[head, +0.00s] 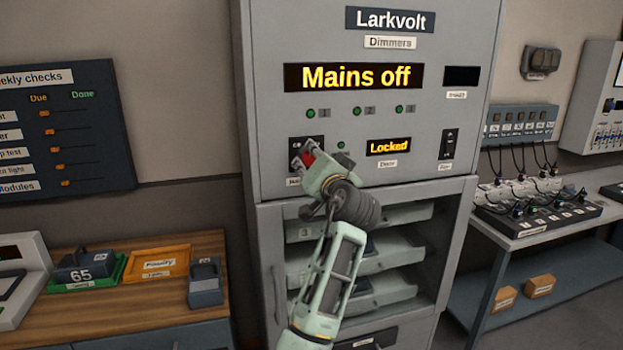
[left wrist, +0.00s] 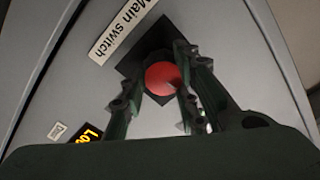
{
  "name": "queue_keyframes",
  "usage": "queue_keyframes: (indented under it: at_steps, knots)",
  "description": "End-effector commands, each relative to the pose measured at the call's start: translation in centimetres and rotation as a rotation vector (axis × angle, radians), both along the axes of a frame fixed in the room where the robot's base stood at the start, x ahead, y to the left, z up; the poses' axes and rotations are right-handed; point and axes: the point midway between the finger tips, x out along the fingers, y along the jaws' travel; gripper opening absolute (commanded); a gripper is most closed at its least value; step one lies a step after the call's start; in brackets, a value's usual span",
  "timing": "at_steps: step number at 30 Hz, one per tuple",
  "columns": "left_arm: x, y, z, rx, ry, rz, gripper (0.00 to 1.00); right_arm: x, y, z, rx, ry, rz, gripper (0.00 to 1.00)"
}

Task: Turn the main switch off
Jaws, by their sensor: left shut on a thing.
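The main switch is a red round knob (left wrist: 164,80) on a dark plate, beside a label reading "Main switch" (left wrist: 124,24) in the left wrist view. In the head view a bit of the red knob (head: 308,158) shows at the left of the dimmer cabinet (head: 270,90). My left gripper (head: 312,164) is at the knob, shut on it, with one finger on each side (left wrist: 160,90). The gripper hides most of the switch in the head view. The display (head: 354,77) reads "Mains off". My right gripper is not in view.
A small display (head: 388,147) reads "Locked", and a black rocker switch (head: 448,144) is to its right. Slotted grey modules (head: 400,288) fill the open bay below. A wooden desk (head: 140,300) stands left, a shelf table (head: 540,237) right.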

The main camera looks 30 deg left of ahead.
Motion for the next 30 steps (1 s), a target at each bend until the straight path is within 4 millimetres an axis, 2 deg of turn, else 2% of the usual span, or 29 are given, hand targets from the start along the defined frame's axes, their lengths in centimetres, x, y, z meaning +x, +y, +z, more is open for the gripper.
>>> queue_keyframes:
  at_steps: [1,12,21,30]
  knots:
    - [0.3,-0.4,-1.8,-0.048,-0.018,-0.005,0.02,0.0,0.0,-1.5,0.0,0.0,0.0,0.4]
    - [0.4,-0.5,-1.3,-0.266,-0.273,-0.007,0.02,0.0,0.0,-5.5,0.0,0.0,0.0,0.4]
    - [0.5,-0.5,-0.9,-0.391,-0.419,-0.005,0.02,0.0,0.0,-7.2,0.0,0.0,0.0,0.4]
    - [0.5,-0.5,-0.5,-0.447,-0.489,-0.005,0.02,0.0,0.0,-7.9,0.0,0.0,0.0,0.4]
